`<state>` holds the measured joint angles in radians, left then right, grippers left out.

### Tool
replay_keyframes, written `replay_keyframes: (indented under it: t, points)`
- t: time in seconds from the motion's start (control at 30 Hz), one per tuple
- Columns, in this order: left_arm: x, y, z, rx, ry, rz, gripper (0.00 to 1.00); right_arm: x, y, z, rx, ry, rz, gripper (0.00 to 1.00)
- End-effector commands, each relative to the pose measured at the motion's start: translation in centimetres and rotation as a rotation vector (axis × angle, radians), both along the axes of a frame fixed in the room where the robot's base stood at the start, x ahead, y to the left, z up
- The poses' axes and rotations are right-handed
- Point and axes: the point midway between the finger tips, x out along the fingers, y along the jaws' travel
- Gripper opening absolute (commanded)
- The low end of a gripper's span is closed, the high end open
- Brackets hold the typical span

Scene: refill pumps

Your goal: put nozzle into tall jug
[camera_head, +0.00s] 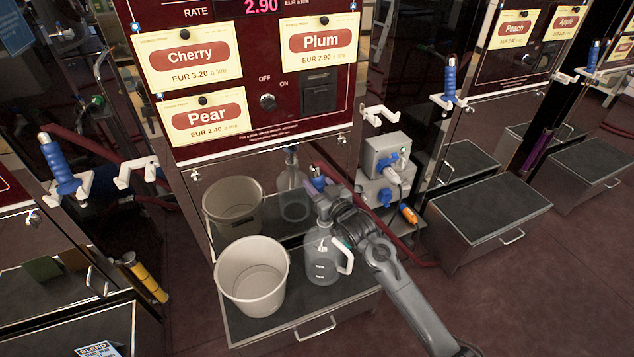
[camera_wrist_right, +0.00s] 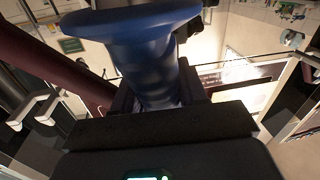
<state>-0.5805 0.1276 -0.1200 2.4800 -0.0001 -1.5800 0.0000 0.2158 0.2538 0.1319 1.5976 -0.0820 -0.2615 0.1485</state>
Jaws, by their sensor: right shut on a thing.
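The tall jug (camera_head: 318,262) is clear, with a white handle on its right side, and stands upright on the dark-topped step in the head view. My right gripper (camera_head: 324,200) is just above the jug's top and is shut on the blue nozzle (camera_head: 318,182). In the right wrist view the blue nozzle grip (camera_wrist_right: 150,65) sits between my fingers. The nozzle's spout and the jug's mouth are hidden behind my gripper, so I cannot tell whether the spout is inside. My left gripper is not in view.
A beige bucket (camera_head: 250,285) stands left of the jug on the same step (camera_head: 330,297). The shiny panel behind mirrors both. A grey box with plugs (camera_head: 385,160) is right of the jug. Other blue nozzles (camera_head: 62,170) hang in white holders.

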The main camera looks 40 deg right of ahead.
Motion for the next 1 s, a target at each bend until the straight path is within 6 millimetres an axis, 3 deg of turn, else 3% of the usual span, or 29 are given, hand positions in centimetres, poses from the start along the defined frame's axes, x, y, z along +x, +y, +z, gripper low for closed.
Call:
replay_keyframes:
  t: [0.87, 0.9, 1.0]
  points:
    - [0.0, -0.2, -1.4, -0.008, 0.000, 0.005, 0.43, 0.0, 0.0, -3.4, 0.000, -0.002, 0.000, 0.05]
    - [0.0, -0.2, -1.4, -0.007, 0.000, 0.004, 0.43, 0.0, 0.0, -3.4, 0.000, -0.003, 0.000, 0.43]
    - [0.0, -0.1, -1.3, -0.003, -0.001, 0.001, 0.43, 0.0, 0.0, -3.4, 0.000, -0.002, 0.000, 0.59]
